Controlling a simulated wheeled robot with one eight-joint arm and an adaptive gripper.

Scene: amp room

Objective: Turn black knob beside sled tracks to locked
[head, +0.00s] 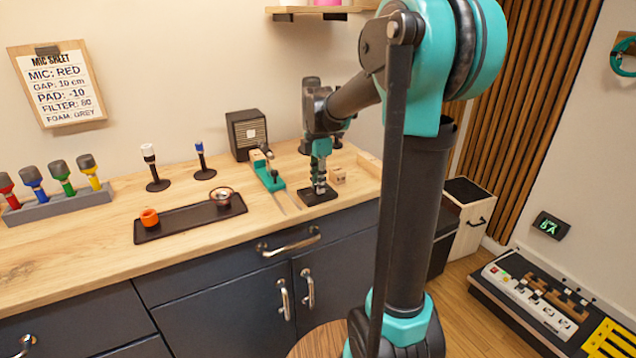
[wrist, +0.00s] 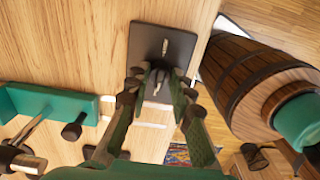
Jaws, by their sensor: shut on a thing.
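The black knob (wrist: 155,85) stands on a dark square plate (wrist: 185,42) and has a pale pointer line on it. The plate also shows on the counter in the head view (head: 330,195). My gripper (wrist: 158,80) points down over the plate and is shut on the knob, with a fingertip on each side; in the head view it (head: 319,187) hides the knob. A pale mark lies on the plate beyond the knob. The teal sled (head: 268,175) sits left of the plate, with two thin metal tracks (head: 285,203) running towards the counter's front edge.
Small wooden blocks (head: 338,175) lie right of the plate. A black tray (head: 180,222) with an orange ring and a metal cup lies to the left. A dark speaker-like box (head: 246,134) stands behind.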

